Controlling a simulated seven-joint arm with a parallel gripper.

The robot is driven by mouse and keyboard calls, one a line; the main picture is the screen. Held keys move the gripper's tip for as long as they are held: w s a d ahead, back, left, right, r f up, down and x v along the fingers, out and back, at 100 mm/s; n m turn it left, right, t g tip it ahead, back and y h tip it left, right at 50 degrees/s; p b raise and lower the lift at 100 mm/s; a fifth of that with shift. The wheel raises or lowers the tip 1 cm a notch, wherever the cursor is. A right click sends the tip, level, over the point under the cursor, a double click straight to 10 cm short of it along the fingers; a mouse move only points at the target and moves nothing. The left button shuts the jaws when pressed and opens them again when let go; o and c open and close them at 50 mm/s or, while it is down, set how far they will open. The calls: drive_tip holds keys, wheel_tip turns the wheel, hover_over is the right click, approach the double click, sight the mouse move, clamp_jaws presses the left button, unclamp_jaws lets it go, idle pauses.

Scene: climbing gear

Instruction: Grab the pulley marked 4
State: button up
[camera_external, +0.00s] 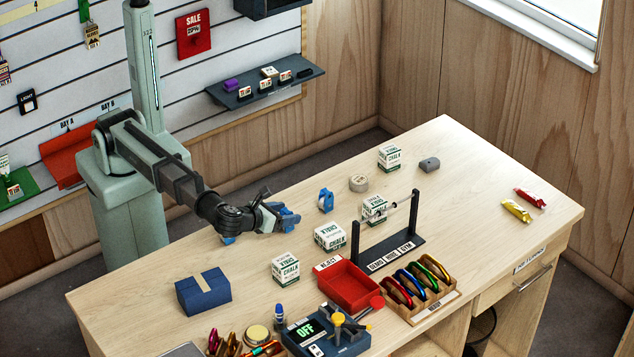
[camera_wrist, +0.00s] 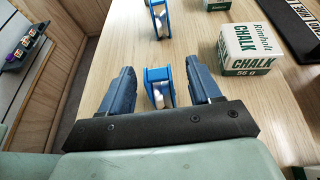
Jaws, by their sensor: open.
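In the wrist view a blue pulley (camera_wrist: 160,94) with a pale wheel stands on the table between the two fingers of my gripper (camera_wrist: 160,78). The gripper is open, with a gap on both sides of this pulley. A second blue pulley (camera_wrist: 158,20) stands farther ahead; it also shows in the external view (camera_external: 326,200), to the right of my gripper (camera_external: 283,208). I can read no number on either pulley, so I cannot tell which is marked 4. In the external view the nearer pulley is mostly hidden among the fingers.
A chalk box (camera_wrist: 250,47) stands right of the fingers, with more chalk boxes (camera_external: 285,269) around. A dark display stand (camera_external: 390,250), red tray (camera_external: 348,287) and carabiner rack (camera_external: 420,292) lie nearer the front. A small blue patch (camera_external: 228,240) shows below my wrist. The table's right part is mostly clear.

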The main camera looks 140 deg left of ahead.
drive_tip(key=shift+x, duration=1.45)
drive_tip(key=shift+c, duration=0.4)
drive_tip(key=c, duration=1)
drive_tip(key=shift+r, duration=0.15)
